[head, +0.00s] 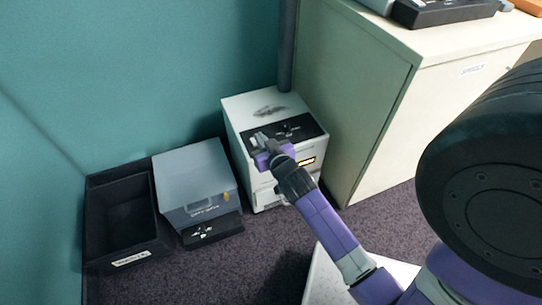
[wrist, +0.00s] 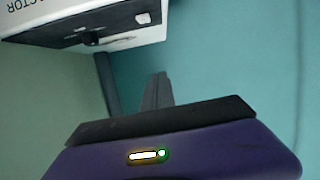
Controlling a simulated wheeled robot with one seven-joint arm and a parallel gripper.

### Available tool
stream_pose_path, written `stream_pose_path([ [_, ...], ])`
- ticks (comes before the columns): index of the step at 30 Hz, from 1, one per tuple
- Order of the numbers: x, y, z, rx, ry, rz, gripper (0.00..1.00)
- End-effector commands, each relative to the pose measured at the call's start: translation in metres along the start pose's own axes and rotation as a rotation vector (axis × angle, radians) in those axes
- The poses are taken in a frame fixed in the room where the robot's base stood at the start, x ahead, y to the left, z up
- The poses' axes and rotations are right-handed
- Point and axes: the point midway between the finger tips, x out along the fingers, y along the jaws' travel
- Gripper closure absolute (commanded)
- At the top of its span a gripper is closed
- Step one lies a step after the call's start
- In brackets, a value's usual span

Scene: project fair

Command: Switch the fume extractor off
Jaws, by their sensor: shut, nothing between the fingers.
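The fume extractor (head: 238,112) is a white box on the floor against the teal wall, with a dark control panel (head: 301,127) on top and a dark duct behind it. In the wrist view the extractor (wrist: 150,36) shows upside down at the upper left, with part of its lettering and a dark knob-like control (wrist: 92,38) on the panel. Whether it is on or off I cannot tell. My gripper (head: 257,140) is over the extractor's front left top area and hides part of it. Its fingers (wrist: 157,90) are together and empty, apart from the control in the wrist view.
A grey-blue box (head: 190,165) with a small dark panel at its foot stands left of the extractor. Beside it is an open black bin (head: 130,258) with a label. A pale cabinet (head: 390,100) stands close on the right. Dark carpet (head: 225,270) is clear in front.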

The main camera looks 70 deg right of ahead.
Motion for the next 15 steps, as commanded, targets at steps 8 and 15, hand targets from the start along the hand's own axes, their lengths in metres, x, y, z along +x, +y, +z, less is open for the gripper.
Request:
stream_pose_path([
  [8, 0.003, 0.006, 0.025, 0.035, -0.080, 0.026, 1.00],
  [15, 0.036, 0.006, 0.028, 0.037, -0.077, 0.025, 1.00],
])
